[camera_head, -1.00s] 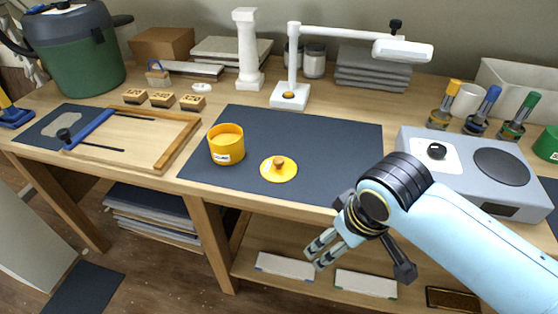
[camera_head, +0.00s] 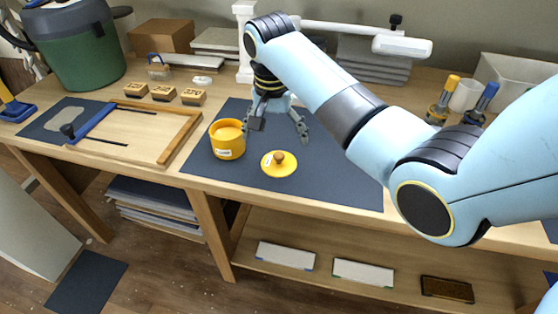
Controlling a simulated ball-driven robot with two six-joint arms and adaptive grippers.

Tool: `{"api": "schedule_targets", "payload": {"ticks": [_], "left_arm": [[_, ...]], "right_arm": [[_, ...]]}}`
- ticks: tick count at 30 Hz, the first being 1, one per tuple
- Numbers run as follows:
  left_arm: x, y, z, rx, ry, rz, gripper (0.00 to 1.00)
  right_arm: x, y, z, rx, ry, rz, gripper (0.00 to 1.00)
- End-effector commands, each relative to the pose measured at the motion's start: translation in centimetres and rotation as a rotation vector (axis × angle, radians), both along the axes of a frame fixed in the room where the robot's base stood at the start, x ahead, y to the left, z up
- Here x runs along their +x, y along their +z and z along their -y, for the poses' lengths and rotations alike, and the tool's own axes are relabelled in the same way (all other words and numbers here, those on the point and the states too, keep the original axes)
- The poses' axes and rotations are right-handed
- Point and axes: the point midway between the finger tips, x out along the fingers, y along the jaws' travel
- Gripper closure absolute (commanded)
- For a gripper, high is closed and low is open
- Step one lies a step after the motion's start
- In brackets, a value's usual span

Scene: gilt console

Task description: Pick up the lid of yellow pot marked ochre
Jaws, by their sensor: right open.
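The yellow pot (camera_head: 228,142) stands open on the dark mat (camera_head: 330,172), with a white label on its front and yellow contents inside. Its yellow lid (camera_head: 272,168) lies flat on the mat just right of the pot, with a small wooden knob on top. My right gripper (camera_head: 278,138) is open and empty, pointing down above the mat. In the picture it is just above the lid and to the right of the pot, apart from the lid. My left gripper is not in view.
A wooden frame (camera_head: 180,140) lies left of the mat, with several small wooden blocks (camera_head: 163,92) behind it. A white lamp (camera_head: 402,45), a white column (camera_head: 245,70) and grey slabs (camera_head: 372,72) stand at the back. Bottles (camera_head: 440,105) stand at the right.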

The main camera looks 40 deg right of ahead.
Motion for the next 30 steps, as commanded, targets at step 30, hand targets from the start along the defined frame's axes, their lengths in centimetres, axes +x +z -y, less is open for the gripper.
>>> {"api": "schedule_targets", "payload": {"ticks": [30], "left_arm": [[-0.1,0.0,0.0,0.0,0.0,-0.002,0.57]], "right_arm": [[0.1,-7.6,1.0,-0.001,0.003,0.003,0.21]]}}
